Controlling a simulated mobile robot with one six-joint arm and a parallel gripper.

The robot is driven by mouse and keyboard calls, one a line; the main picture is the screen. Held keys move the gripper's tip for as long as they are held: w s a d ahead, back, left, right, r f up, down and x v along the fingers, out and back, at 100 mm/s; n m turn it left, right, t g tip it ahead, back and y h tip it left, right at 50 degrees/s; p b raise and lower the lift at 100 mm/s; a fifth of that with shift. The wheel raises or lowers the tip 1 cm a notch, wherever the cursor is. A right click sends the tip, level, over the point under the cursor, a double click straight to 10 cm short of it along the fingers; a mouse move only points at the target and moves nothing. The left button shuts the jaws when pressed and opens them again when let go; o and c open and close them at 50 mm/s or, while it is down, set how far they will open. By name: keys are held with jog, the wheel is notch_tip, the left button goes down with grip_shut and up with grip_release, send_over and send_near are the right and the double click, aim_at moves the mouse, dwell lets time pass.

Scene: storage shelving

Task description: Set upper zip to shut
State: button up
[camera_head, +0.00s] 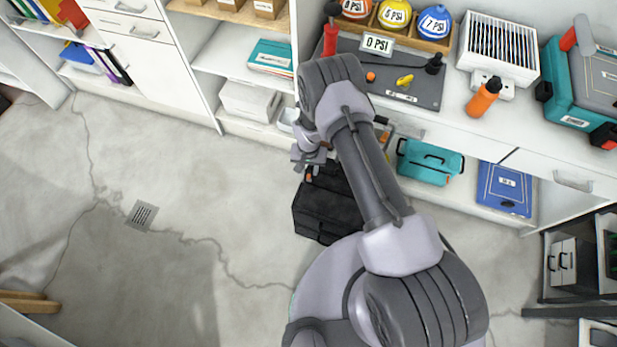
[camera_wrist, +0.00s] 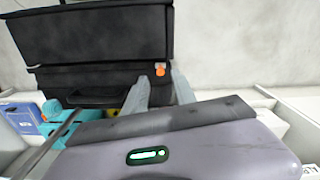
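A black bag (camera_head: 325,212) stands on the floor below the arm, in front of the shelving. In the wrist view the bag (camera_wrist: 90,35) fills the upper left, with a dark seam across it and a handle at its lower side. A small orange zip pull (camera_wrist: 160,71) sits at the right end of the upper part. My gripper (camera_wrist: 160,76) is open, with one grey finger on each side of the pull in this view. I cannot tell whether the fingers touch it. In the head view my gripper (camera_head: 309,160) is at the bag's upper left end.
A teal toolbox (camera_head: 430,163) and a blue binder (camera_head: 505,190) lie on the low shelf to the right. The counter above holds a grey mat, a white vent box and an orange bottle (camera_head: 483,98). The floor left of the bag is clear, with a drain grate (camera_head: 141,215).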

aim_at(309, 175)
notch_tip(309, 175, down, 7)
jog(key=shift+r+b, duration=0.2)
jog(key=shift+b, duration=0.8)
grip_shut()
dwell(0.6)
